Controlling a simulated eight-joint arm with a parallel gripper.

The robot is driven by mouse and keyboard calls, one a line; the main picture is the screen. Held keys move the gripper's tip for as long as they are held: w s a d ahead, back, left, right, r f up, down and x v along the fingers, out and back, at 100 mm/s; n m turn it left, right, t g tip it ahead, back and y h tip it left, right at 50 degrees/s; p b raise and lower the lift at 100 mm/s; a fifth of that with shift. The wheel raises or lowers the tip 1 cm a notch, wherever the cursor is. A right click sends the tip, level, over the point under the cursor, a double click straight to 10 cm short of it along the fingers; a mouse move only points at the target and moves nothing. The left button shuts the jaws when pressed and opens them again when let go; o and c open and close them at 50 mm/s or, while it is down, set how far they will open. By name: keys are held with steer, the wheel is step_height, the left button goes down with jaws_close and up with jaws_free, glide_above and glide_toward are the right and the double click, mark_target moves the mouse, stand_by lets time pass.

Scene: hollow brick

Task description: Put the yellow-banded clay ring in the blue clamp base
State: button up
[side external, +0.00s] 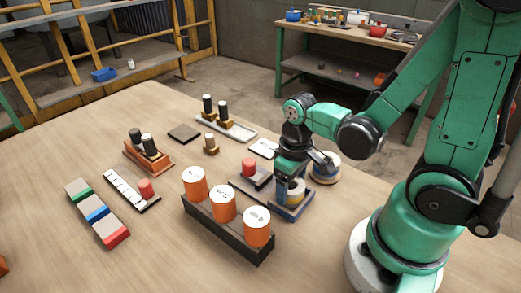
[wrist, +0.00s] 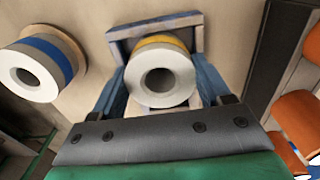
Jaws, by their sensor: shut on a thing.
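The yellow-banded clay ring (side external: 296,190) is pale with a round hole through its middle. In the wrist view the ring (wrist: 160,75) faces the camera, with its yellow band on the far side. My gripper (side external: 294,179) points down over it and is shut on it; the ring also sits between the fingers in the wrist view. The blue clamp base (side external: 291,210) is directly below and around the ring. The base also shows in the wrist view (wrist: 120,45), with its raised edge behind the ring. Whether the ring touches the base's floor is hidden.
A blue-banded ring (side external: 326,165) stands on a round wooden base close to the right. A dark rack (side external: 228,229) with several orange cylinders is close at the left front. A red cylinder (side external: 249,167) on a dark block stands just left. Open table lies at the front.

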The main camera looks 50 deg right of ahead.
steer(key=shift+f, duration=0.1)
steer(key=o, duration=1.3)
steer(key=shift+o, duration=0.2)
step_height(320, 180, up, 12)
steer(key=w+t, duration=0.1)
steer(key=t, duration=0.1)
steer(key=w+a+t, duration=0.1)
steer(key=w+t, duration=0.1)
steer(key=w+a+t, duration=0.1)
steer(key=w+t, duration=0.1)
steer(key=t, duration=0.1)
steer(key=shift+f, duration=0.2)
